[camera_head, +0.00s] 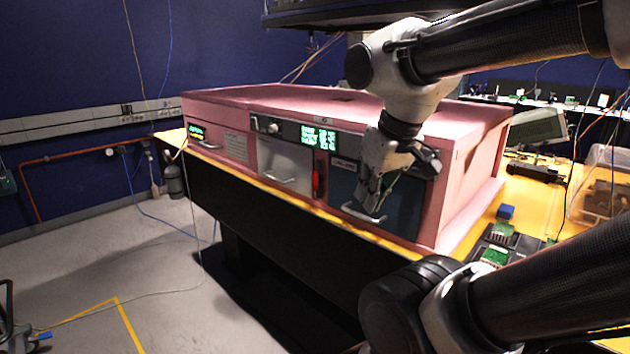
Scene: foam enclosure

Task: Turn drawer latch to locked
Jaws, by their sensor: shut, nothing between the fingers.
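A pink foam enclosure (463,150) stands on the bench, with several panels in its front face. A dark blue-grey drawer front (404,207) is at its right end, with a pale bar handle (352,213) low on it. A small red upright piece (316,182) sits between this drawer and the pale panel to its left; it may be the latch, but I cannot tell. My gripper (369,205) points down in front of the drawer, close to the handle. It is shut and empty. Whether it touches the drawer or handle is unclear, and it hides part of the drawer front.
The pale panel (287,168) has its own handle, with a green-lit display (318,137) above right. Circuit boards (495,255) and a blue block (506,211) lie on the yellow bench top at right. A clear bin (600,185) stands farther right. The floor at left is mostly open.

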